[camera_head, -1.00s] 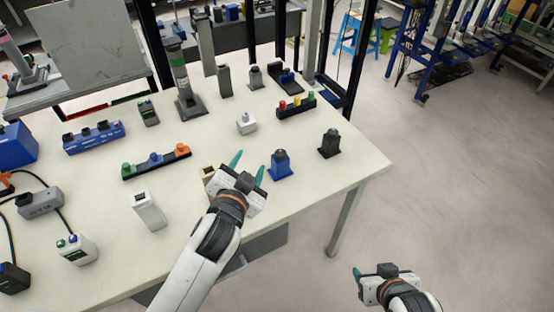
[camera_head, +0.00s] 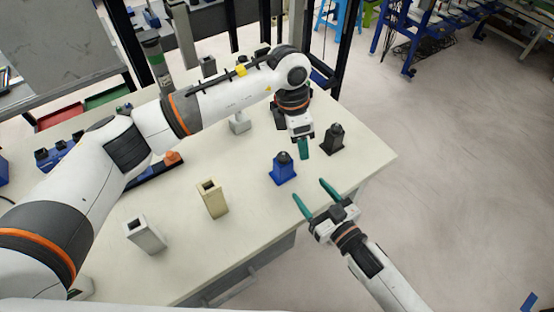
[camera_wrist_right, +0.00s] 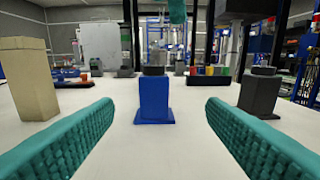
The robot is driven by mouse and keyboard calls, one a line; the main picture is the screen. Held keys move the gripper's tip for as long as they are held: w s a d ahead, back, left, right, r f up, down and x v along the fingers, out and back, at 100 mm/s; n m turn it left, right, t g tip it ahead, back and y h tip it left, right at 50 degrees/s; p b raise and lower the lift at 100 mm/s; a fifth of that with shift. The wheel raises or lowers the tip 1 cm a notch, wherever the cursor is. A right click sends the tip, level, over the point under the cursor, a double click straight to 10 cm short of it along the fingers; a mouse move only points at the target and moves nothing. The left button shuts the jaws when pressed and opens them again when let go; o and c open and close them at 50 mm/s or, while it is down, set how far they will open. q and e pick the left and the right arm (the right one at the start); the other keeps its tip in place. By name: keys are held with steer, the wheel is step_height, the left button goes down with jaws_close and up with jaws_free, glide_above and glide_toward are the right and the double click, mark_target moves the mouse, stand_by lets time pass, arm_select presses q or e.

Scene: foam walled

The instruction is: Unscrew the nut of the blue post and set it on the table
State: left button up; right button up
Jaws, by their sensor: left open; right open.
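The blue post (camera_head: 283,172) stands upright on the table (camera_head: 260,225), with a dark nut (camera_head: 283,157) on top. In the right wrist view the blue post (camera_wrist_right: 154,101) is centred beyond my fingers, its dark nut (camera_wrist_right: 154,70) on top. My right gripper (camera_head: 309,190) is open and empty at the table's near right edge, its teal fingers (camera_wrist_right: 160,130) pointing toward the post, apart from it. My left gripper (camera_head: 303,147) is open, pointing down, above and just beyond the blue post. One of its teal fingertips shows at the top of the right wrist view (camera_wrist_right: 177,10).
A black post (camera_head: 332,140) stands right of the blue one. A beige post (camera_head: 212,199) and a white post (camera_head: 145,235) stand to the left. My left arm hides part of the table's far side. Bare table lies between the blue and beige posts.

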mark_target(287, 166)
arm_select(q)
steer(key=a, duration=0.1)
steer(key=w+a+y, duration=0.1)
steer(key=w+a+r+y, duration=0.1)
steer(key=shift+a+t, duration=0.3)
arm_select(e)
steer(key=shift+w+a+r+y, duration=0.1)
steer(key=shift+a+y, duration=0.25)
steer(key=shift+y, duration=0.05)
arm_select(q)
steer(key=shift+w+a+r, duration=0.1)
arm_select(e)
steer(key=shift+w+a, duration=0.2)
steer(key=x, duration=1.1)
steer(key=shift+w, duration=0.1)
